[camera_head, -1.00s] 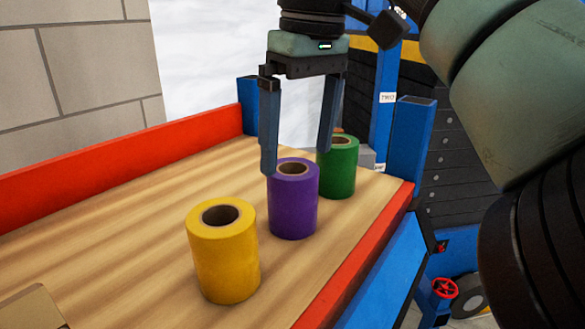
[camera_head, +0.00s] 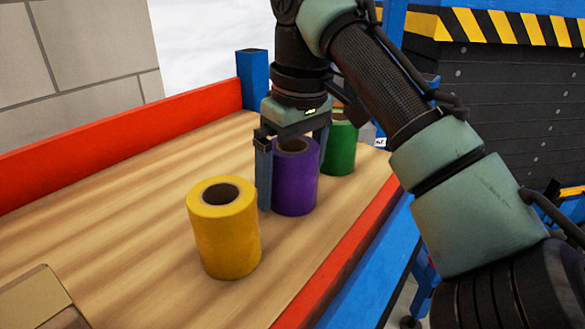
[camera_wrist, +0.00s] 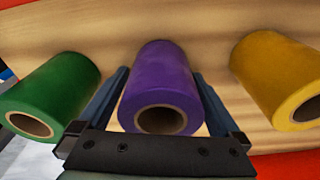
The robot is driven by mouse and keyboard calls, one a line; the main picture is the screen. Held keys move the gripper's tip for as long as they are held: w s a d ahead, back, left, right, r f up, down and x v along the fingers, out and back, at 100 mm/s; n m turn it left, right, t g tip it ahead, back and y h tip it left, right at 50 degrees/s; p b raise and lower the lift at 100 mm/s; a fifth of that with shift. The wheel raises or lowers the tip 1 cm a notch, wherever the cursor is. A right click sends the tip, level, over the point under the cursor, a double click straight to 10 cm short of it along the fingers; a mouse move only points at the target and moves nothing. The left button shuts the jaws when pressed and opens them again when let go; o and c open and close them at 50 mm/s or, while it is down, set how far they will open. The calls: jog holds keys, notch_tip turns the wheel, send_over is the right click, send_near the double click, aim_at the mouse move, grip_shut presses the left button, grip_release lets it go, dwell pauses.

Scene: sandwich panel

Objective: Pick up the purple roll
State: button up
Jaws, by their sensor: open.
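The purple roll (camera_head: 296,182) stands upright on the wooden table between a yellow roll and a green roll. My gripper (camera_head: 291,203) is lowered over it, with its left finger beside the roll and its right finger mostly hidden behind it. In the wrist view the purple roll (camera_wrist: 161,85) lies between the two open fingers of my gripper (camera_wrist: 162,82). A gap shows between the roll and the fingers there. The jaws are open and not closed on the roll.
The yellow roll (camera_head: 224,235) stands at the front left and the green roll (camera_head: 341,148) close behind on the right. A cardboard box (camera_head: 38,300) sits at the lower left. Red rails (camera_head: 120,140) edge the wooden table (camera_head: 110,210).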

jog(key=shift+s, duration=0.1)
jog(key=c, duration=1.3)
